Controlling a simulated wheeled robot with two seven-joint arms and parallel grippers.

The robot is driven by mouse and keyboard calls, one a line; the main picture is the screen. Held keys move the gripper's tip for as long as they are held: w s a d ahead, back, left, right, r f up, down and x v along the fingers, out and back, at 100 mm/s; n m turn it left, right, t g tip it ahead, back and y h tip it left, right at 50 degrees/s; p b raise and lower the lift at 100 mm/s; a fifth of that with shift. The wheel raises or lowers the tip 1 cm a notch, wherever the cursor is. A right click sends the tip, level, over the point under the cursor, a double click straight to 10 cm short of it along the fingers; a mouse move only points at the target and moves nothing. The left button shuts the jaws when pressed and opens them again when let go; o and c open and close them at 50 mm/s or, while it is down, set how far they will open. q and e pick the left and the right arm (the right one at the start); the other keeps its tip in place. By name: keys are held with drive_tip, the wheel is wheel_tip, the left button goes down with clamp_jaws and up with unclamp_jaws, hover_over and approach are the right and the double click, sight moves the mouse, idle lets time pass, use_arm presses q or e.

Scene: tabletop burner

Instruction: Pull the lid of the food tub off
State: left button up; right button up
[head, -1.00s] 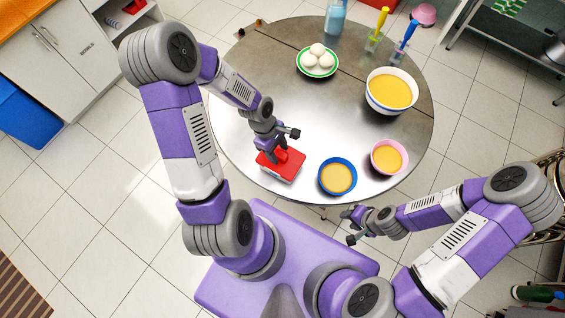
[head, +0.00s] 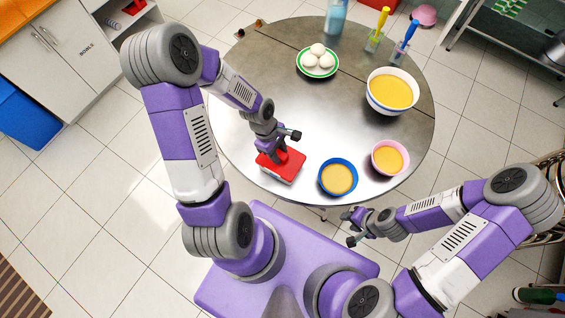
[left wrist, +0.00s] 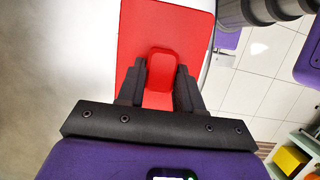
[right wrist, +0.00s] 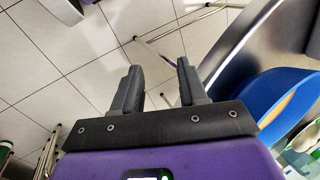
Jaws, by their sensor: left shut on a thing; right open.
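The food tub (head: 273,178) stands near the front edge of the round metal table, its pale body showing as a thin strip under a red lid (head: 294,170). The lid's raised red handle shows in the left wrist view (left wrist: 160,65). My left gripper (head: 281,154) points down at the lid and is shut on this handle, with one finger on each side. I cannot tell whether the lid is apart from the tub. My right gripper (head: 348,228) is open and empty, off the table's front edge; its spread fingers show in the right wrist view (right wrist: 158,75).
A blue bowl (head: 325,187) and a pink bowl (head: 402,171) stand right of the tub. A large white bowl (head: 372,101), a plate with white round items (head: 302,70) and utensils in holders (head: 374,42) stand further back. The table's middle (head: 330,120) is clear.

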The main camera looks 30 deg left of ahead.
sight(278, 153)
use_arm(q)
clamp_jaws()
drive_tip(key=shift+r+p, duration=0.75)
drive_tip(key=shift+r, duration=0.2)
drive_tip(key=shift+r+p, duration=1.5)
drive_tip(key=shift+r, duration=0.4)
